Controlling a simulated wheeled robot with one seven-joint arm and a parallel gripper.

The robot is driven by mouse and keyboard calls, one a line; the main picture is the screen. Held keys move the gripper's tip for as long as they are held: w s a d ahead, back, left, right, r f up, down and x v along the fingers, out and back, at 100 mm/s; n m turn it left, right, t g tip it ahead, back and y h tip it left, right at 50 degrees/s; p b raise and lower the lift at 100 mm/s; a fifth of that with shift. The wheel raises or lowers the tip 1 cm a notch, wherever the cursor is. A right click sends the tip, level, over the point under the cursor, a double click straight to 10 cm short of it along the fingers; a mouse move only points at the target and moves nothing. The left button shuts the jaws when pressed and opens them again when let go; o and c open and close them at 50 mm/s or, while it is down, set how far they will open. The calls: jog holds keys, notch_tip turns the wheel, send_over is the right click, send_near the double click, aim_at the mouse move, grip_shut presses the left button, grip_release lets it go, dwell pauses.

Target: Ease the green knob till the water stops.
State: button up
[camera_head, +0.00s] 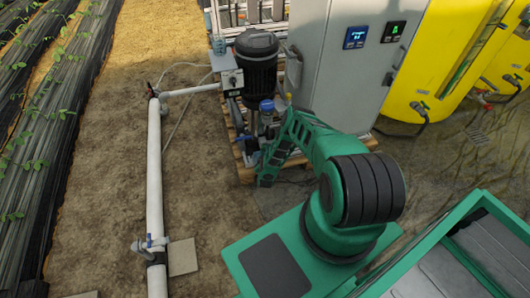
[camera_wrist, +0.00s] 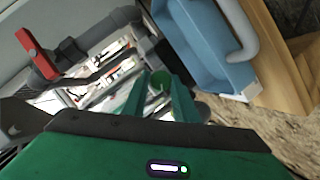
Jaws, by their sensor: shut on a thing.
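The green knob (camera_wrist: 161,79) shows in the wrist view as a small round green piece between my two green fingers. My gripper (camera_wrist: 161,90) is shut on it, with one finger on each side. The fingers cover most of the knob's sides and what it sits on. In the head view my green arm reaches down beside the pump, and I cannot make out the knob or the fingertips there. No running water can be made out in either view.
A red-handled valve (camera_wrist: 38,53) on a grey pipe and a blue box-like part (camera_wrist: 205,42) flank my gripper. The dark pump (camera_head: 257,62) and grey cabinet (camera_head: 340,65) stand close behind my arm. A white pipe (camera_head: 154,185) runs along open soil at left.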

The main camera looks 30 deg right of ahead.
jog(key=shift+f+n, duration=0.1)
jog(key=shift+n, duration=0.2)
dwell(0.4)
jog(key=o, duration=1)
jog(key=shift+o, duration=0.2)
jog(key=v, duration=1)
jog(key=shift+s+a, duration=0.3)
